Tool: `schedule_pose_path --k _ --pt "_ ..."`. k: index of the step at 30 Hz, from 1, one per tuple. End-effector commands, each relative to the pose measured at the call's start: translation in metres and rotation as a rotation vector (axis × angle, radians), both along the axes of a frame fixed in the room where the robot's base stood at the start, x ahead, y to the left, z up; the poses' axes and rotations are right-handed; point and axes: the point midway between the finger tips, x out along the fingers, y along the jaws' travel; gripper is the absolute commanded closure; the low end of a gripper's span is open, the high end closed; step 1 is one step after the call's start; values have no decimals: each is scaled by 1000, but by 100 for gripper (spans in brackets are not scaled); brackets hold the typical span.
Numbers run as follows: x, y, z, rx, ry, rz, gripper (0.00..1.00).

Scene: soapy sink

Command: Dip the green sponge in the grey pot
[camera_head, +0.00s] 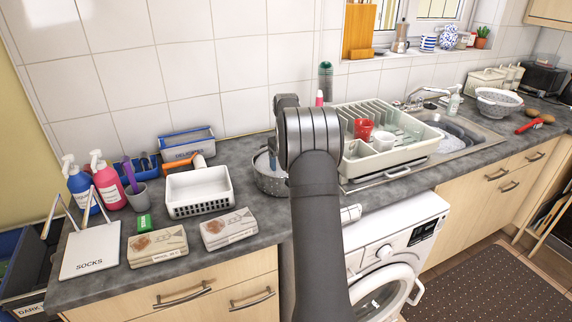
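The grey pot (268,183) stands on the counter in the middle, partly hidden behind my arm. A small bright green block (143,224), which looks like the green sponge, lies on the counter at left, in front of the grey cup. My arm rises from the bottom middle and bends beside the pot. A slim dark part, probably my gripper (272,150), shows at the left edge of the arm, above or inside the pot. Its fingers are too small and too covered to read, and I cannot see whether it holds anything.
A white basket (199,192) and two patterned boxes (157,246) (228,229) stand left of the pot. A white dish rack (395,160) with a red mug (363,129) stands to its right. Spray bottles (107,183) and a "SOCKS" board (90,251) are at far left.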

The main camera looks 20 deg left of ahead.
Motion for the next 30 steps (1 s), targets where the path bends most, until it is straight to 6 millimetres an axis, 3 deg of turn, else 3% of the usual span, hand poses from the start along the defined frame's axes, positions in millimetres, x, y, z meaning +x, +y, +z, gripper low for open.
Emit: schedule_pose_path --k 5,30 --pt "0 0 8 1 -2 0 42" --pt "0 0 107 1 -2 0 42"
